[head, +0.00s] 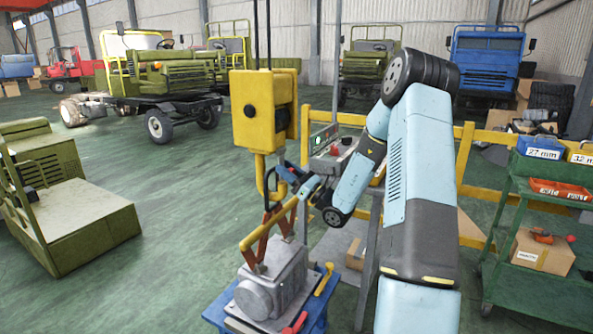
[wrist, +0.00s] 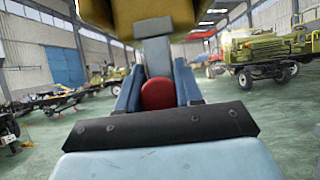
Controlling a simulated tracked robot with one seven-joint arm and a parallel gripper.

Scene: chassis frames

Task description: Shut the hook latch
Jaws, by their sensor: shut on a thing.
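The yellow hook (head: 260,185) hangs upright under the yellow hook block (head: 264,108). My gripper (head: 287,178) reaches in from the right with its blue fingers at the hook's open side. In the wrist view, the blue fingers (wrist: 158,88) are shut on a rounded red piece, which looks like the hook latch (wrist: 158,97). A grey shank and the yellow block stand just beyond it. In the head view the fingers hide most of the latch, so I cannot tell its angle. A dark ring (head: 271,215) sits at the hook's bottom.
Below the hook, a yellow lifting beam (head: 268,224) with orange-red legs is at a grey housing (head: 272,283) on a blue stand. A yellow railing (head: 470,150) and green cart (head: 545,178) stand right. Open floor lies left of the hook.

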